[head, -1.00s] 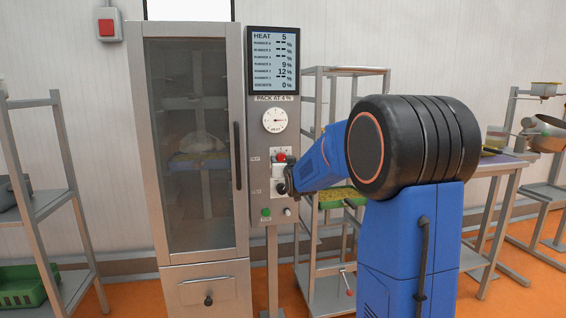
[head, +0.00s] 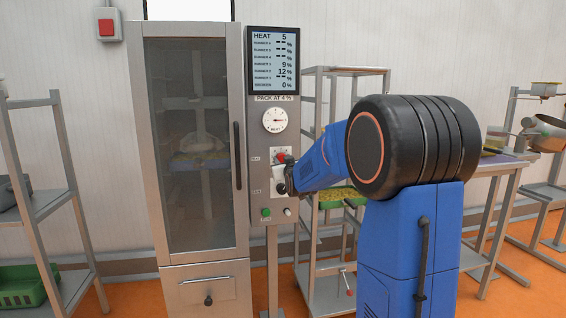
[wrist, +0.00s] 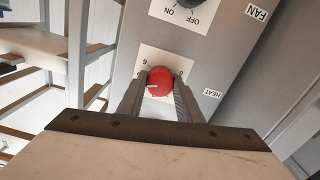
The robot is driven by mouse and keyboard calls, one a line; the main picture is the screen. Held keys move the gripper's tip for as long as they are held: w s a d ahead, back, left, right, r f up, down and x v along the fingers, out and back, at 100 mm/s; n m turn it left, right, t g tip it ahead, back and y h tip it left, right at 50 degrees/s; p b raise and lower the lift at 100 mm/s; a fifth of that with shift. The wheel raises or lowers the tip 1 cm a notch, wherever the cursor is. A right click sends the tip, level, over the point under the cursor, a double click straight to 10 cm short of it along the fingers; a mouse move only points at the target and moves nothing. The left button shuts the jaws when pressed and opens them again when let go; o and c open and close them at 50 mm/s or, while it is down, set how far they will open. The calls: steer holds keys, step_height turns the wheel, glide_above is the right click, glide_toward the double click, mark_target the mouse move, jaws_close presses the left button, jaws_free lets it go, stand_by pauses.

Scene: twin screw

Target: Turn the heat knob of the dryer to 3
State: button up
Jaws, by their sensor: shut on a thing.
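The dryer (head: 196,246) is a tall steel cabinet with a glass door. Its control panel (head: 254,220) is on the right side. The red heat knob (head: 280,157) sits on a white dial plate below the gauge; it also shows in the wrist view (wrist: 160,80). My gripper (wrist: 161,84) is shut on the heat knob, one finger on each side. A white pointer mark shows on the knob's left side in the wrist view. The display (head: 273,60) reads HEAT 5. Most of the dial's numbers are hidden by the fingers.
The black fan knob (wrist: 187,3) with OFF and ON marks is near the heat knob. A green button (head: 266,212) is low on the panel.

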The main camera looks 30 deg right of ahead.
steer(key=n, duration=1.3)
steer(key=shift+n, duration=0.3)
stand_by(0.4)
steer(key=o, duration=1)
steer(key=shift+o, duration=0.2)
steer(key=shift+s, duration=0.1)
steer(key=v, duration=1.7)
steer(key=shift+s+r, duration=0.1)
steer(key=shift+r, duration=0.05)
